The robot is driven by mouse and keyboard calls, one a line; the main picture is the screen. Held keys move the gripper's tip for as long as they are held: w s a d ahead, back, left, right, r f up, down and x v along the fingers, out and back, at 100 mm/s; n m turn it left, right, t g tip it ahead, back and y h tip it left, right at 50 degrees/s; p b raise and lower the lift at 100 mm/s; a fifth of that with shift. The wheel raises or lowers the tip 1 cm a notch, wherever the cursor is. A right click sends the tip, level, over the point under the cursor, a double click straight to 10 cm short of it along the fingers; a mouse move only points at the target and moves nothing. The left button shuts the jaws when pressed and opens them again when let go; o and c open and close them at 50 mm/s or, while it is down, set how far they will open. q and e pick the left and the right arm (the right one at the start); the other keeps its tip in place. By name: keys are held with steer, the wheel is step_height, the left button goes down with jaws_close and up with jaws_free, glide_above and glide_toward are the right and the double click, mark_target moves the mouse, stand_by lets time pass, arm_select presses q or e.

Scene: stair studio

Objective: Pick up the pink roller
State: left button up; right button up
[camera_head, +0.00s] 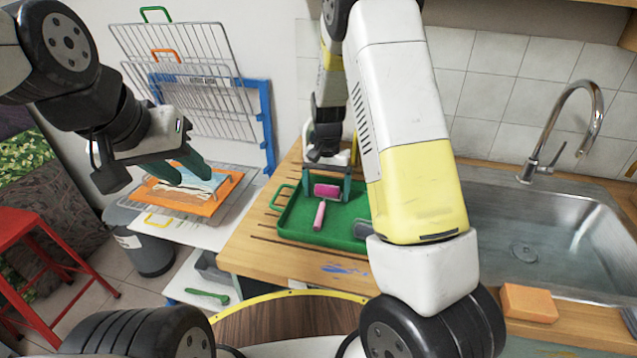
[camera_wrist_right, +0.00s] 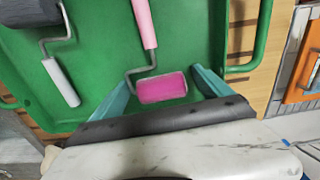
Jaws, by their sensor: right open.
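The pink roller (camera_head: 327,190) lies in a green tray (camera_head: 290,222) on the wooden counter, its light pink handle towards the counter's front edge. In the right wrist view the pink roller (camera_wrist_right: 162,88) lies between the two teal fingers of my right gripper (camera_wrist_right: 161,79), with the handle pointing away. My right gripper (camera_head: 329,172) is open around the roller head, with a finger on each side. Whether the fingers touch it I cannot tell. My left gripper (camera_head: 194,181) is open and appears empty above an orange frame at the left.
A dark grey roller (camera_head: 362,229) with a pale handle lies in the tray's right part. Wire racks (camera_head: 190,60) stand behind. A sink (camera_head: 540,225) and orange sponge (camera_head: 529,302) are at right.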

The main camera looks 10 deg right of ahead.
steer(key=c, duration=1.2)
steer(key=shift+r, duration=0.1)
steer(key=shift+c, duration=0.2)
